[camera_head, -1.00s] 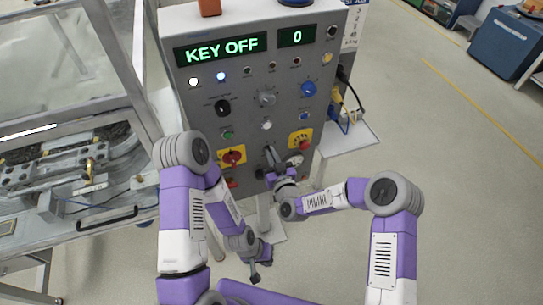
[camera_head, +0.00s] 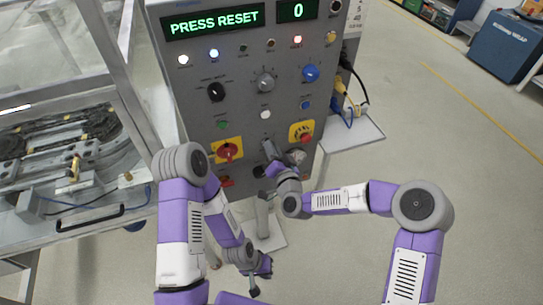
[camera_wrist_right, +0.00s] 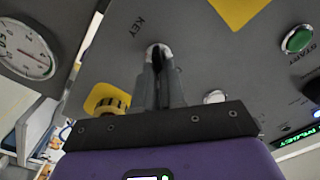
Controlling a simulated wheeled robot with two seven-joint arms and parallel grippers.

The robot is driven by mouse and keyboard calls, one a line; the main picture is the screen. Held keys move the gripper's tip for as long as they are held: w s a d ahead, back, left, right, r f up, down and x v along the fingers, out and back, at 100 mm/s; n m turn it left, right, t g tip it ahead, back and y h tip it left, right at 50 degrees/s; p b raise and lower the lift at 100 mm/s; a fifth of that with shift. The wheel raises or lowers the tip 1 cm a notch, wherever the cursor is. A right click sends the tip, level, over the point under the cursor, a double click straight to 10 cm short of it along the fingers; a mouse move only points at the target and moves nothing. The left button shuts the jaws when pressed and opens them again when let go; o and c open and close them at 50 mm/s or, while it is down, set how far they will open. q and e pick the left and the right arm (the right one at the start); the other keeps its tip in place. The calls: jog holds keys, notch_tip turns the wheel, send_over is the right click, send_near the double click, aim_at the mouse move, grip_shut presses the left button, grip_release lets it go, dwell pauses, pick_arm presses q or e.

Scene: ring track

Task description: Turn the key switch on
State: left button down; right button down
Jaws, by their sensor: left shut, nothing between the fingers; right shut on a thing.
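The grey control panel (camera_head: 245,115) stands in front of me, with a green display (camera_head: 214,21) that reads "PRESS RESET" and a small display (camera_head: 297,10) that reads "0". The key switch (camera_wrist_right: 158,48) shows in the right wrist view beside the word KEY. My right gripper (camera_wrist_right: 158,72) is shut on the key, its fingers hiding most of it. In the head view the right gripper (camera_head: 268,154) is at the panel's lower part, and the key is hidden. My left gripper (camera_head: 258,281) is shut and empty, low in front of the panel's stand.
A red rotary switch (camera_head: 228,150) on a yellow plate is left of my right gripper, and a red-topped button (camera_head: 304,136) is right of it. A blue knob (camera_head: 311,73) is higher up. A green button (camera_wrist_right: 297,40) shows in the wrist view.

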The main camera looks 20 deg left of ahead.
jog(key=shift+f+m+b, duration=0.1)
jog(key=shift+m+b, duration=1.6)
jog(key=shift+m, duration=0.3)
jog(key=c, duration=1.2)
grip_release()
jog(key=shift+v, duration=3.8)
jog(key=shift+w+d, duration=0.1)
